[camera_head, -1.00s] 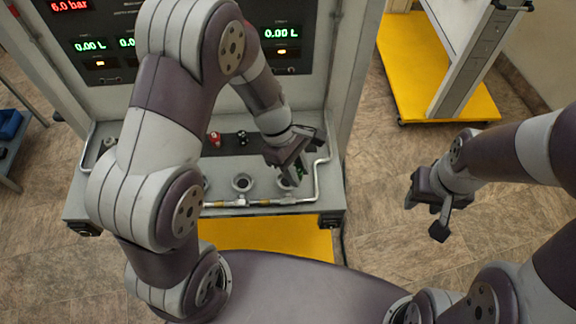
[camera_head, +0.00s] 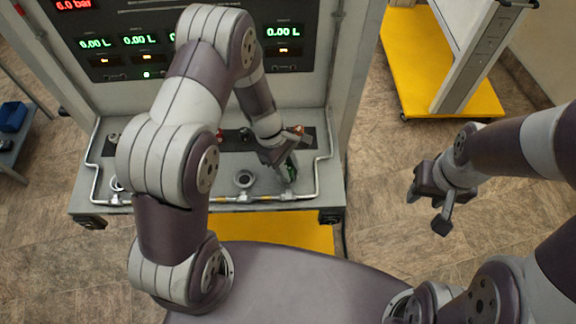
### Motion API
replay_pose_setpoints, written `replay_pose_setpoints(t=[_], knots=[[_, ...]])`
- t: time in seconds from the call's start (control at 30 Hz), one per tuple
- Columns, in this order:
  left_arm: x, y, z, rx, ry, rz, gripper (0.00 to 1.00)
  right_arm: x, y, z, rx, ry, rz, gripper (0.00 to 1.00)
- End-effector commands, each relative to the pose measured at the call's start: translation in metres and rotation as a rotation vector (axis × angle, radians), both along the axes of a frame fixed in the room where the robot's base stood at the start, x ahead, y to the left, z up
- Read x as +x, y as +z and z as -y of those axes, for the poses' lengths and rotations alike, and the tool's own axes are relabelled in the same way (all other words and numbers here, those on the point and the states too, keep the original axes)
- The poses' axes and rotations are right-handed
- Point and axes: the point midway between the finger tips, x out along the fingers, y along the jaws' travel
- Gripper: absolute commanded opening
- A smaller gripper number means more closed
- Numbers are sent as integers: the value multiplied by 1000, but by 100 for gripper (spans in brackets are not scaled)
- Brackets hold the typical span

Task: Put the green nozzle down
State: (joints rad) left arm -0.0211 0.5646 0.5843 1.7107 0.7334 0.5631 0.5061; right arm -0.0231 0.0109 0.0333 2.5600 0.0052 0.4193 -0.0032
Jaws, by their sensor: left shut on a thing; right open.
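My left gripper (camera_head: 284,164) is shut on the green nozzle (camera_head: 292,166), low over the right end of the bench shelf (camera_head: 160,205). Only a small green part of the nozzle shows; the jaws hide the rest. I cannot tell whether its lower end touches the shelf or a holder there. A round empty holder (camera_head: 244,179) is just left of the gripper. My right gripper (camera_head: 430,207) is open and empty, out over the floor to the right of the bench.
A metal pipe (camera_head: 275,197) runs along the shelf's front. A black panel (camera_head: 120,42) with green readouts stands behind. Small black and red parts sit at the shelf's back, partly hidden by my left arm. A yellow-based cart (camera_head: 408,65) stands at the back right.

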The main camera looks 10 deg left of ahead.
Motion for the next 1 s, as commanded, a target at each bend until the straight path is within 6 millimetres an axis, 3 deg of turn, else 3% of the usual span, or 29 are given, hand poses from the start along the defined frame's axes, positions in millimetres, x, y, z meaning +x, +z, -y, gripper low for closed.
replay_pose_setpoints(t=[0.27, 0.3, 0.37, 0.67, 0.77, 0.83, 1.0], knots=[[0, -7, 0, 0, 0, 0, 0, 0, -5, 0, 0, 0, 0, 43], [0, -6, 0, 0, 0, 0, 37, 0, -5, 0, 0, 0, 0, 43], [0, -6, 0, 0, 0, 0, 56, 0, -5, 0, 0, 0, 0, 43], [0, -3, 0, 0, 0, 0, 56, 0, -3, 0, 0, 0, 0, 43], [0, 14, 0, 0, 0, 1, 56, 0, 12, 0, 0, 0, 0, 43], [4, 19, -6, -1, 0, 7, 56, 0, -1, 0, 0, 0, 1, 43], [12, 63, -23, 0, 1, 8, 56, 0, -14, 0, 0, 0, 0, 43]])
